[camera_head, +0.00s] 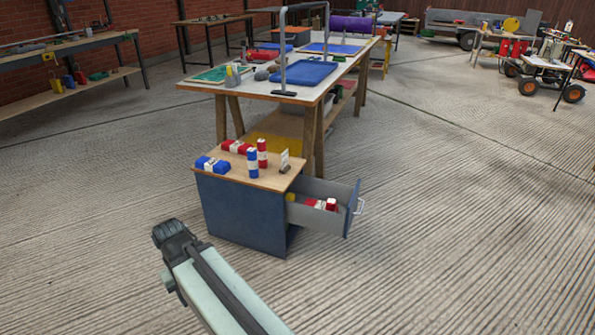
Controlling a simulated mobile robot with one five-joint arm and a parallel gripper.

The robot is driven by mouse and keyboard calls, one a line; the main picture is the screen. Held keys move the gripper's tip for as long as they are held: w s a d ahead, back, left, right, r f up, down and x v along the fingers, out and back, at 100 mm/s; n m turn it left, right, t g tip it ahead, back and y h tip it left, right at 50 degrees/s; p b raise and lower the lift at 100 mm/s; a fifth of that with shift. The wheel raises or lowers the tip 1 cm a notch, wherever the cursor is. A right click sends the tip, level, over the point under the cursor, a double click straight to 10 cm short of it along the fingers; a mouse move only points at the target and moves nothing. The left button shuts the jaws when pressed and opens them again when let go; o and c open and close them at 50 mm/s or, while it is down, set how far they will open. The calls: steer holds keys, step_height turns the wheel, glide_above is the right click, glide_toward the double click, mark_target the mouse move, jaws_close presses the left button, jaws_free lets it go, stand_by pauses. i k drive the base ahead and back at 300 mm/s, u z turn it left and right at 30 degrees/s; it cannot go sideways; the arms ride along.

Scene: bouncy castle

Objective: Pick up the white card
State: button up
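A small white card (285,160) stands upright on the wooden top of a low blue cabinet (240,212), near its right edge. It looks to be in a small dark holder, too small to tell clearly. My arm reaches up from the bottom of the picture, and my gripper (172,232) is at its end, left of and nearer than the cabinet. The gripper is apart from the card and the cabinet. Its fingers are dark and seen from behind, so I cannot tell whether they are open.
Red and blue rolls (252,162) stand and lie left of the card. An open drawer (320,214) with red and white items juts out to the cabinet's right. A long worktable (270,88) stands behind. The floor (440,240) at right is clear.

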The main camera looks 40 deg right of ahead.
mark_target(285, 166)
steer(key=z, duration=1.2)
steer(key=i, duration=1.05)
steer(key=u, duration=3.8)
steer(key=k, duration=1.05)
steer(key=z, duration=0.15)
